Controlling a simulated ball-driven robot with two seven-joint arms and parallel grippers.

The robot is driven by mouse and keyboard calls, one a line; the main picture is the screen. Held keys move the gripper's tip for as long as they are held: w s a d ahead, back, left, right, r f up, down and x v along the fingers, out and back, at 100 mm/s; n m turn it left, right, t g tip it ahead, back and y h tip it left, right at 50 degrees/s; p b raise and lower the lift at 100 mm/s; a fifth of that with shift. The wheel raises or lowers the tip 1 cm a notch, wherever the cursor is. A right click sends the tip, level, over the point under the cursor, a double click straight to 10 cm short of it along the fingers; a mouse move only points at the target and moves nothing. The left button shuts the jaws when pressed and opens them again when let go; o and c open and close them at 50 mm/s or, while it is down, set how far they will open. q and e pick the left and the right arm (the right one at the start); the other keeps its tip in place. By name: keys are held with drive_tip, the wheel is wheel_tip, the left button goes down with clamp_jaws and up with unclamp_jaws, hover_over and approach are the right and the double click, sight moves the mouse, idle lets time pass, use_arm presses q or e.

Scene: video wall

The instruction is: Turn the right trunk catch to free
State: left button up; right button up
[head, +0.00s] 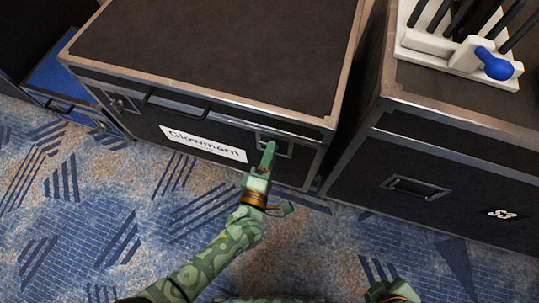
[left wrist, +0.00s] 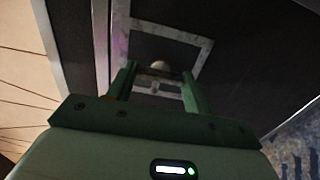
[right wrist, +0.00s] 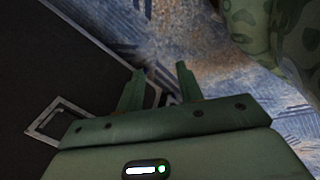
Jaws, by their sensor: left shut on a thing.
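The black trunk (head: 215,55) has metal edges and a white label, and its right catch sits in a metal-framed recess (head: 287,152) near the front right corner. My left gripper (head: 269,149) reaches up to that recess and covers most of the catch. In the left wrist view, the fingers of my left gripper (left wrist: 159,68) stand either side of the catch (left wrist: 159,87) and are shut on it. The catch's exact turn is hard to tell. My right gripper (right wrist: 158,70) is open and empty in the right wrist view.
The left catch (head: 121,104) and a handle (head: 176,105) are on the same trunk front. A second black case (head: 440,170) stands close on the right, with a white rack (head: 430,42) and blue-headed tool (head: 494,64) on top. A blue case (head: 62,80) is at left. Patterned carpet (head: 100,220) is clear.

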use_arm(q)
drive_tip(key=shift+f, duration=0.15)
drive_tip(key=o, duration=1)
drive_tip(key=p+v, duration=0.5)
drive_tip(key=v, duration=1.1)
drive_tip(key=shift+s+a, duration=0.1)
drive_tip(key=shift+s, duration=0.1)
use_arm(e)
drive_tip(key=s+d+f+g, duration=0.2)
drive_tip(key=s+f, duration=0.4)
drive_tip(key=s, duration=0.3)
drive_tip(key=shift+s+d+f+g+h, duration=0.15)
drive_tip(key=shift+s+d+g+h, duration=0.2)
drive_tip(key=shift+d, duration=0.25)
